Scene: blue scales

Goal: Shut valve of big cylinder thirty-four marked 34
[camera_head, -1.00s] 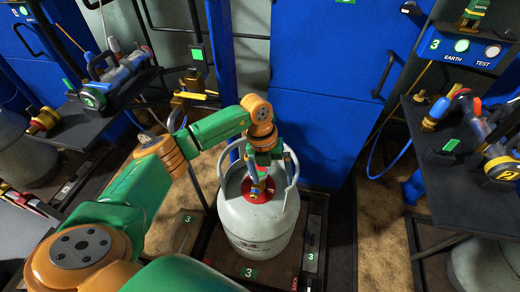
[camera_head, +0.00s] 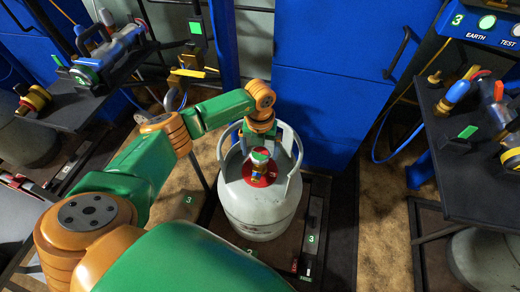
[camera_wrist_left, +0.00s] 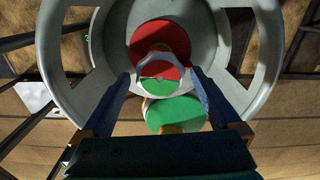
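The big grey cylinder (camera_head: 262,212) stands upright near the middle of the head view, with a ring-shaped collar around its top. Its marking is hardly readable here. On top, inside the collar, is the valve with a red disc (camera_head: 258,177) at its base and a red and green knob (camera_head: 260,154). My left gripper (camera_head: 261,143) points down at the valve. In the left wrist view its two blue fingers (camera_wrist_left: 158,90) are apart, one on each side of the pale-rimmed red and green knob (camera_wrist_left: 160,78). I cannot tell whether they touch it. My right gripper is not in view.
The grey collar (camera_head: 290,150) rises around the valve, close to my gripper. A dark bench (camera_head: 470,190) with fittings stands at right, another (camera_head: 70,125) at left. A blue cabinet (camera_head: 330,115) stands behind. A black pedal-like part (camera_head: 312,232) lies right of the cylinder.

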